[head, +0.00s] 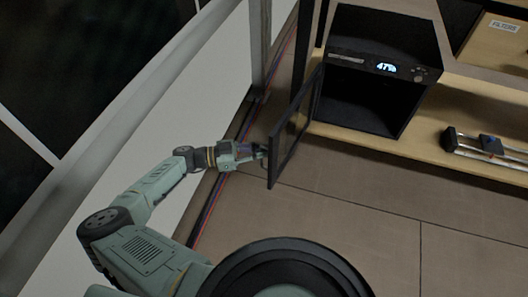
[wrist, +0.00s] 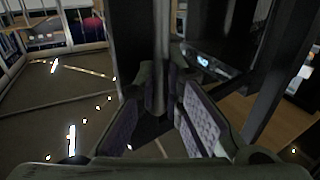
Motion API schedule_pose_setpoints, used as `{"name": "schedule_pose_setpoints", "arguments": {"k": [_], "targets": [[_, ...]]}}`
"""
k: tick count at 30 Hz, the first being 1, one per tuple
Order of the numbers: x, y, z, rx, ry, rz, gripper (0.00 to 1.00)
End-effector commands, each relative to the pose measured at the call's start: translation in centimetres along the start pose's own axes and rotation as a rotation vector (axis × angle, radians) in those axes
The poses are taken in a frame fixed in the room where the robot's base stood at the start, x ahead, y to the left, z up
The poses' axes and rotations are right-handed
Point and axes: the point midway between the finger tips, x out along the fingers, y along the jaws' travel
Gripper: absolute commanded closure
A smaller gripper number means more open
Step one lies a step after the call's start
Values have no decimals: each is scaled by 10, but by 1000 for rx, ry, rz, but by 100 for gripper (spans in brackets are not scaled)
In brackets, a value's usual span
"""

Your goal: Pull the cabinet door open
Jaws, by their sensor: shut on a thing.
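The black cabinet (head: 385,40) stands on a wooden shelf at the upper right of the head view, with a lit display on its front. Its framed door (head: 292,127) is hinged on the left and stands wide open, showing the dark inside (head: 365,100). My gripper (head: 262,153) is at the outer edge of the door. In the wrist view my gripper (wrist: 163,95) has its fingers on both sides of a dark upright bar (wrist: 161,50), shut on it. The exact contact is dim and partly hidden.
A bin labelled filters (head: 504,26) is at the upper right. A white wall panel (head: 130,135) runs close along the left. The floor (head: 370,205) before the shelf is clear.

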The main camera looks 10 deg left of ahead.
Motion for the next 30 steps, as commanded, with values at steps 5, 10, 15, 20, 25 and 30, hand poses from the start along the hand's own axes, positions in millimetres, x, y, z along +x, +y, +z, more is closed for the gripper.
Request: {"name": "schedule_pose_setpoints", "arguments": {"k": [5,10,15,20,25,30], "targets": [[-4,2,3,-5,-4,12,100],[-5,2,3,-5,-4,14,100],[-5,2,2,-5,-4,15,100],[-5,2,2,-5,-4,15,100],[-4,1,2,-3,-3,13,82],[-3,0,1,-1,-1,12,82]]}}
